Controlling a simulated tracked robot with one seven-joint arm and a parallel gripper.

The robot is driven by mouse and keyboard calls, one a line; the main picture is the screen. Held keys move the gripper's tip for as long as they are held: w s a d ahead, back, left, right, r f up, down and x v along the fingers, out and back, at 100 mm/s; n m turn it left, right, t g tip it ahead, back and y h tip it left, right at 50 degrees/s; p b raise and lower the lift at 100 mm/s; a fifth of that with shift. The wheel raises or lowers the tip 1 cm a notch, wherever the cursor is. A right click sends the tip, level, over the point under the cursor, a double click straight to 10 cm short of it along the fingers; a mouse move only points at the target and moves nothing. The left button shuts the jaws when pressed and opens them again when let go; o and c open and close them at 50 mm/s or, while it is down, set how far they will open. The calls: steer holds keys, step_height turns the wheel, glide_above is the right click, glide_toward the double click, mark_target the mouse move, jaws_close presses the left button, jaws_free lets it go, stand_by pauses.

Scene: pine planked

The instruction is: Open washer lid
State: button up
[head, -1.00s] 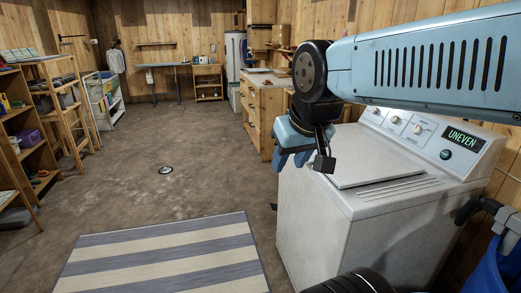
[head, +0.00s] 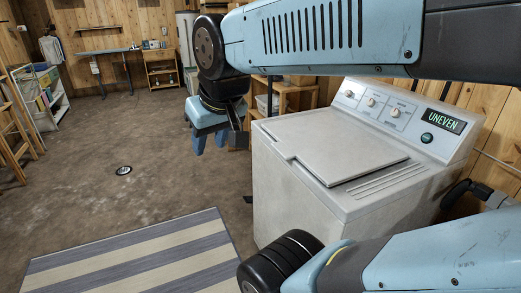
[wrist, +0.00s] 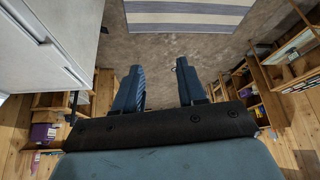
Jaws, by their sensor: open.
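The white washer (head: 290,200) stands at the right in the head view. Its flat lid (head: 345,145) lies shut on the top. Behind the lid, the control panel has several knobs and a green display reading "UNEVEN" (head: 446,121). My gripper (head: 210,145) hangs left of the washer, apart from it, over the floor. In the wrist view, the two blue fingers (wrist: 160,70) are spread with nothing between them. Part of the washer (wrist: 45,40) shows at upper left there.
A grey and cream striped rug (head: 140,260) lies on the floor in front left of the washer. A small round floor drain (head: 123,170) is beyond it. The floor between is clear.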

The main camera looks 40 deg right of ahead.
steer(key=w+d+f+m+g+h, duration=0.2)
steer(key=w+d+f+g+h, duration=0.15)
steer(key=d+f+g, duration=0.2)
steer(key=g+h, duration=0.5)
steer(key=h, duration=0.9)
glide_toward(278, 152)
steer(key=x, duration=0.9)
steer(key=shift+d+m, duration=0.4)
steer(key=shift+s+f+t, duration=0.1)
steer(key=shift+s+t, duration=0.05)
steer(key=shift+t, duration=0.1)
jaws_close()
steer(key=shift+s+d, duration=0.15)
steer(key=shift+d, duration=0.1)
steer(key=shift+a, duration=0.1)
